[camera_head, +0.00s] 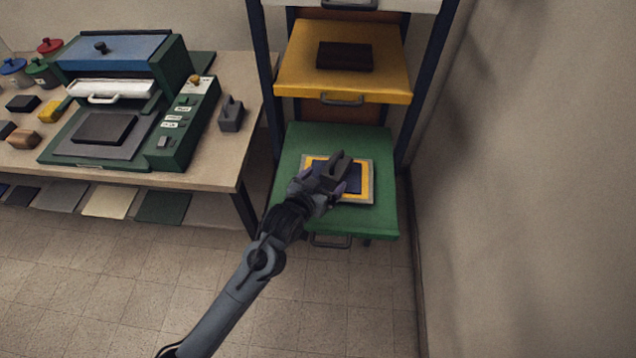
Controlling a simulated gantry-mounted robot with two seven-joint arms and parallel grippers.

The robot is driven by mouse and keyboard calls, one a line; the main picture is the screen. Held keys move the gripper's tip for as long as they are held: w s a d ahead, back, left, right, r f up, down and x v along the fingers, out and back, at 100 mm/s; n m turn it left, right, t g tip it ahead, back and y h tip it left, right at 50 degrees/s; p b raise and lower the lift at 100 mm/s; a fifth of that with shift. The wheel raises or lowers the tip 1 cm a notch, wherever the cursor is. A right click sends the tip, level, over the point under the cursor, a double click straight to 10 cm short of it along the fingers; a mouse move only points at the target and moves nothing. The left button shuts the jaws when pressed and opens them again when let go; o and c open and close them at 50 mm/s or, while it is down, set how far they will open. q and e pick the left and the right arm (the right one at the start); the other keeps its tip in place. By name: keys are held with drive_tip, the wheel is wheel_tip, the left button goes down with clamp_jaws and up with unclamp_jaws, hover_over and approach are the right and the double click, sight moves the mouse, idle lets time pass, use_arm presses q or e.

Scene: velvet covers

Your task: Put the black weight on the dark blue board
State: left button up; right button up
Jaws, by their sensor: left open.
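A flat black block (344,56), which looks like the black weight, lies on the yellow pull-out shelf. A dark blue panel (350,190) with a yellow border and grey rim lies on the green shelf below. My left gripper (343,174) is open over this panel and hides part of it. I cannot tell whether its fingers touch the panel or whether something small is between them. Another dark block (105,128) lies on the grey plate of the green press at left. My right gripper is not in view.
The rack holds the yellow shelf (295,75) above the green shelf (290,160), between dark blue posts (266,60). The wooden table (215,165) at left bears the press (178,150), a grey handled block (231,114) and several small blocks. A wall stands close at right.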

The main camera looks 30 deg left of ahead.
use_arm(q)
drive_tip(key=s+f+g, duration=0.2)
drive_tip(key=s+g, duration=0.1)
drive_tip(key=s, duration=0.7)
drive_tip(key=s+a+f+m+g, duration=0.1)
drive_tip(key=s+f+g, duration=0.2)
drive_tip(key=s, duration=0.8)
drive_tip(key=s+f+g, duration=0.3)
drive_tip(key=s+g, duration=0.1)
drive_tip(key=s, duration=0.6)
drive_tip(key=shift+s+a+m, duration=0.15)
drive_tip(key=shift+a+m, duration=0.15)
drive_tip(key=shift+a, duration=0.1)
